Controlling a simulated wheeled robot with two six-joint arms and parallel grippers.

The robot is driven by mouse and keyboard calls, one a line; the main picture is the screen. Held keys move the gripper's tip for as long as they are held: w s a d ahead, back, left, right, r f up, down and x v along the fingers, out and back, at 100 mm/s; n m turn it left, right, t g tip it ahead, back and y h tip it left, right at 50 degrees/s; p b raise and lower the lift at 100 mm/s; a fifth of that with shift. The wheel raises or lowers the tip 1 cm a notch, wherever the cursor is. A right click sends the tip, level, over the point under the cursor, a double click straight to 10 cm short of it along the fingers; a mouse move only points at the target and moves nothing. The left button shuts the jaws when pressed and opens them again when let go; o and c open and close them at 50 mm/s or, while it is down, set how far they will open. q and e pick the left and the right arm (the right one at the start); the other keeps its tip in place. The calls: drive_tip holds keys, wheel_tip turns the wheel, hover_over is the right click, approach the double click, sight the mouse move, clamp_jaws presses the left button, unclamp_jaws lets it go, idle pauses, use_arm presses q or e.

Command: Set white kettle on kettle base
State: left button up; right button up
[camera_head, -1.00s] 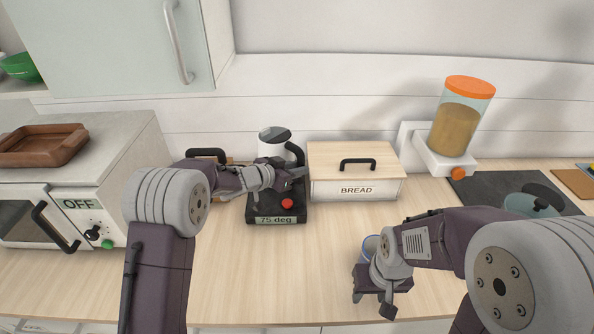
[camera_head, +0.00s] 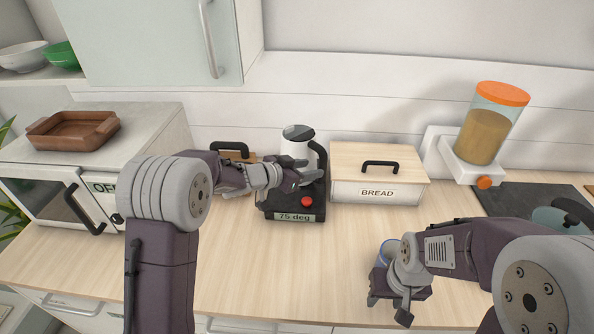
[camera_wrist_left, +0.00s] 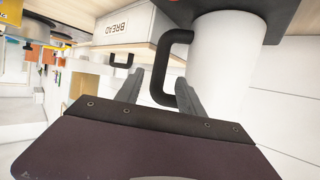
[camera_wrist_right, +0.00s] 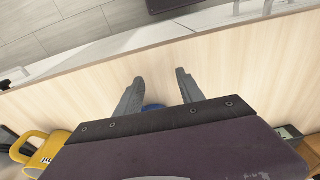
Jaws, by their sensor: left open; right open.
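The white kettle (camera_head: 294,149) with a black handle (camera_head: 321,160) stands upright on the dark kettle base (camera_head: 268,205), which has a red button and a "75 deg" label. My left gripper (camera_head: 312,174) is open at the kettle's front right, by the handle. In the left wrist view the kettle body (camera_wrist_left: 222,65) appears inverted, and part of its handle (camera_wrist_left: 165,92) shows between the open fingers (camera_wrist_left: 160,76). Whether the fingers touch it I cannot tell. My right gripper (camera_head: 402,300) is open, low over the counter's front; its fingers also show in the right wrist view (camera_wrist_right: 160,75).
A bread box (camera_head: 345,192) stands right of the base. A blue-rimmed cup (camera_head: 388,250) is close behind my right gripper, partly hidden. An oven (camera_head: 150,130) with a brown tray stands left, a grain dispenser (camera_head: 484,135) right. The front middle counter is clear.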

use_arm(q)
drive_tip(key=v, duration=0.7)
drive_tip(key=shift+a, duration=0.1)
drive_tip(key=a+f+n+t+y, duration=0.1)
drive_tip(key=a+f+n+y, duration=0.3)
drive_tip(key=a, duration=0.3)
drive_tip(key=s+a+f+n+g+y, duration=0.1)
drive_tip(key=s+a+f+y, duration=0.1)
drive_tip(key=s, duration=0.2)
drive_tip(key=s+a+f+n+g+y, duration=0.1)
drive_tip(key=s+a+f+g+y, duration=0.1)
drive_tip(key=s+f, duration=0.1)
drive_tip(key=s+a+f+n+g+y, duration=0.1)
drive_tip(key=s+a+f, duration=0.1)
drive_tip(key=s, duration=0.4)
drive_tip(key=shift+s+a+f+n+g+y, duration=0.1)
drive_tip(key=shift+a+f+n+g+y, duration=0.15)
drive_tip(key=shift+n+g+y, duration=0.15)
drive_tip(key=s+f+g, duration=0.1)
drive_tip(key=s, duration=0.3)
drive_tip(key=s+d+f+n+g, duration=0.1)
drive_tip(key=s+g, duration=0.1)
drive_tip(key=s, duration=0.2)
drive_tip(key=s+d+f+g, duration=0.1)
drive_tip(key=s, duration=0.4)
drive_tip(key=shift+f+g+h, duration=0.1)
drive_tip(key=shift+g+h, duration=0.2)
drive_tip(key=shift+w, duration=0.1)
